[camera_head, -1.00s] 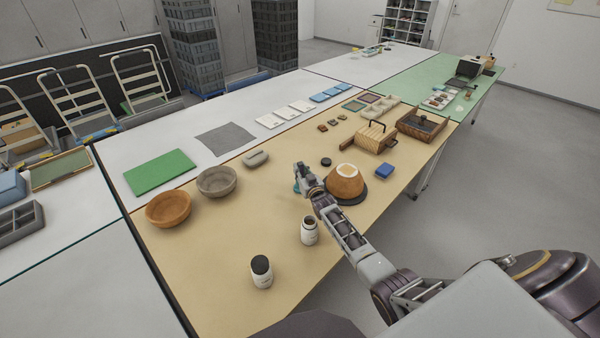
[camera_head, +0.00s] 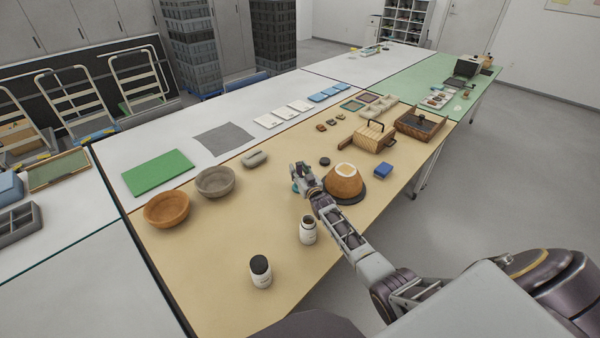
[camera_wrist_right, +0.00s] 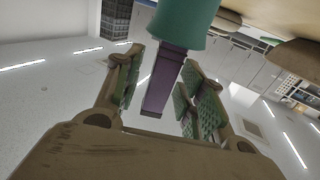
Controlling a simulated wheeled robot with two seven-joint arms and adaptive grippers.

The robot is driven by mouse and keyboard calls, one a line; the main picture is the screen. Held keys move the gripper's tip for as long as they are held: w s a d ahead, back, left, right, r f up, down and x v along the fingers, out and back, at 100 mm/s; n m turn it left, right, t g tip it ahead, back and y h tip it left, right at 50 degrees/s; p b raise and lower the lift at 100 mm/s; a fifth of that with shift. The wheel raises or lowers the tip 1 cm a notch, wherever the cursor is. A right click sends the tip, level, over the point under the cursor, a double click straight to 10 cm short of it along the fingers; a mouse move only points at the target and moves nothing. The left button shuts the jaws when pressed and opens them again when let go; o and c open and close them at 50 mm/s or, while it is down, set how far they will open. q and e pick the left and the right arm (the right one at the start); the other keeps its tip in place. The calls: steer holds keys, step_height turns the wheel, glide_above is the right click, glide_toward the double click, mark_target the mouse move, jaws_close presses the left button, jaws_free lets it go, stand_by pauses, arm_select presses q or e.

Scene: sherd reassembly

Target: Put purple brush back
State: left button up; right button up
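My right gripper (camera_head: 298,172) is low over the tan table, just left of the brown dome-shaped vessel. In the right wrist view its two fingers (camera_wrist_right: 163,85) stand on either side of a purple handle (camera_wrist_right: 162,80). A gap shows between the left finger and the handle, so the gripper looks open around it. A teal piece (camera_wrist_right: 184,18) adjoins the handle's far end. Whether it is part of the brush or a holder, I cannot tell. In the head view, a little teal (camera_head: 295,187) shows beside the gripper. My left gripper is out of view.
The brown vessel (camera_head: 343,182) sits close right of the gripper on a dark disc. An open white jar (camera_head: 307,230) and a black-capped jar (camera_head: 260,271) stand nearer. Bowls (camera_head: 166,209) (camera_head: 215,182) are at left. The table (camera_head: 225,245) is clear between.

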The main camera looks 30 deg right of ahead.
steer(key=shift+s+r, duration=0.1)
steer(key=shift+r, duration=0.05)
steer(key=s+p, duration=0.1)
steer(key=s, duration=1)
steer(key=shift+s+a, duration=0.3)
steer(key=shift+s, duration=0.1)
stand_by(0.4)
steer(key=shift+s, duration=0.15)
stand_by(0.8)
